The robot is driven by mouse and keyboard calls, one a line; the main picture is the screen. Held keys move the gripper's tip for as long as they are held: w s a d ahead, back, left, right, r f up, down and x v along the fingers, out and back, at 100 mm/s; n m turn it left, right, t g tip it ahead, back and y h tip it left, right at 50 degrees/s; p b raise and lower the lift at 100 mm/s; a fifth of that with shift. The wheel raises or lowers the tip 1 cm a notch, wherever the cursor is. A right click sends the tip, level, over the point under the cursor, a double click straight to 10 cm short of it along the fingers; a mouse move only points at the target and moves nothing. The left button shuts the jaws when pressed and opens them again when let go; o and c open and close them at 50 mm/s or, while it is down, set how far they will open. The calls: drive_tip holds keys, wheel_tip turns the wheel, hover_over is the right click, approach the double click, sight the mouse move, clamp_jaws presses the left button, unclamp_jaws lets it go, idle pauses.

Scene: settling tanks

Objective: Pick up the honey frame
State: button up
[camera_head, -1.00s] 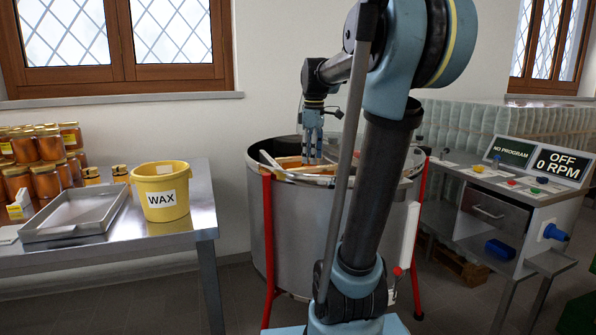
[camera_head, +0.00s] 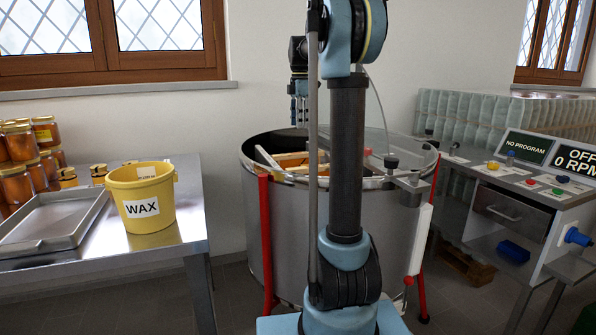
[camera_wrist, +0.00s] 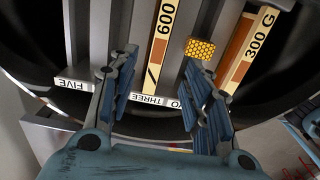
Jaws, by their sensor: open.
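Wooden honey frames (camera_head: 292,158) stand inside the round steel drum (camera_head: 283,220), partly hidden by my arm. In the wrist view, one top bar marked "600" (camera_wrist: 163,38) lies between my fingers. Another frame marked "300 G" (camera_wrist: 247,48) is to its right, and a small honeycomb-patterned patch (camera_wrist: 200,49) sits between them. White labels reading "FIVE" (camera_wrist: 73,85) and "THREE" (camera_wrist: 152,98) show near the rim; a third is partly hidden by a finger. My gripper (camera_head: 298,116) is open and empty above the drum; its spread fingers also show in the wrist view (camera_wrist: 160,64).
At left, a steel table (camera_head: 190,228) holds a yellow wax bucket (camera_head: 141,188), a metal tray (camera_head: 52,222) and several honey jars (camera_head: 18,187). At right stands a control bench (camera_head: 548,195) reading "OFF 0 RPM". Stacked empty jars (camera_head: 470,115) are behind it.

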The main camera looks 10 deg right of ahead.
sight(299, 155)
wheel_tip(299, 155, down, 15)
drive_tip(key=shift+a+r, duration=0.15)
clamp_jaws()
idle(0.6)
